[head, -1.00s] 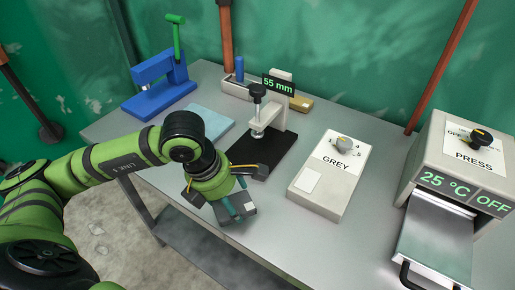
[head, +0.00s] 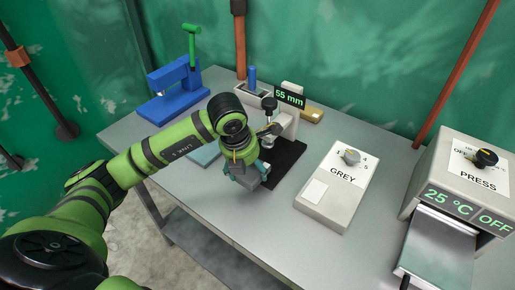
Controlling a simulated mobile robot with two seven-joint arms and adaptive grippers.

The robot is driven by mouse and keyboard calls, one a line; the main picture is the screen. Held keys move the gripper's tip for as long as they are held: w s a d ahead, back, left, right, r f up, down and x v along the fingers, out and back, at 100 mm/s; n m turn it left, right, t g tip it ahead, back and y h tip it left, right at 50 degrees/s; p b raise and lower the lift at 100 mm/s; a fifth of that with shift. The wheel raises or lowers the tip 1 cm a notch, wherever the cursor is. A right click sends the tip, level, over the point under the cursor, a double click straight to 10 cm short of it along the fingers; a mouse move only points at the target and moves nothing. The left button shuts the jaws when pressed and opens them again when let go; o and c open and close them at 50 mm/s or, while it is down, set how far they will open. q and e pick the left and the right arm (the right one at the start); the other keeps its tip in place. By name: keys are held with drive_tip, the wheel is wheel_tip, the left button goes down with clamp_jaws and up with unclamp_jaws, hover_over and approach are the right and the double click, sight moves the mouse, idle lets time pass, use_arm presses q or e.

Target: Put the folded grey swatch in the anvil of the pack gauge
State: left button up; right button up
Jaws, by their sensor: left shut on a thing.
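My left gripper (head: 247,177) is shut on the folded grey swatch (head: 251,181), a small dark grey block between its fingers. It holds the swatch in front of and to the left of the pack gauge (head: 288,126). The gauge has a pale upright frame, a black knob on top, a black base and a display reading 55 mm. My wrist covers the gauge's lower left part, so the anvil is largely hidden. I cannot tell whether the swatch touches the gauge's base. My right gripper is not in view.
A grey box marked GREY (head: 327,205) with a dial stands right of the gauge. The press (head: 468,165) reads 25 °C and OFF at far right. The front table (head: 270,235) is clear.

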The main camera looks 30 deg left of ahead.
use_arm(q)
drive_tip(key=w, duration=0.3)
drive_tip(key=shift+w+a+p, duration=0.2)
drive_tip(key=shift+a+p, duration=0.05)
drive_tip(key=shift+p, duration=0.1)
drive_tip(key=w+p, duration=0.1)
drive_tip(key=w, duration=0.2)
drive_tip(key=shift+w+a, duration=0.1)
drive_tip(key=shift+a, duration=0.1)
drive_tip(key=shift+f+p, duration=0.4)
drive_tip(key=shift+f, duration=0.35)
drive_tip(key=shift+f+b, duration=0.25)
drive_tip(key=shift+b, duration=0.05)
drive_tip(key=o, duration=1.2)
drive_tip(key=shift+r, duration=0.1)
drive_tip(key=shift+c, duration=0.2)
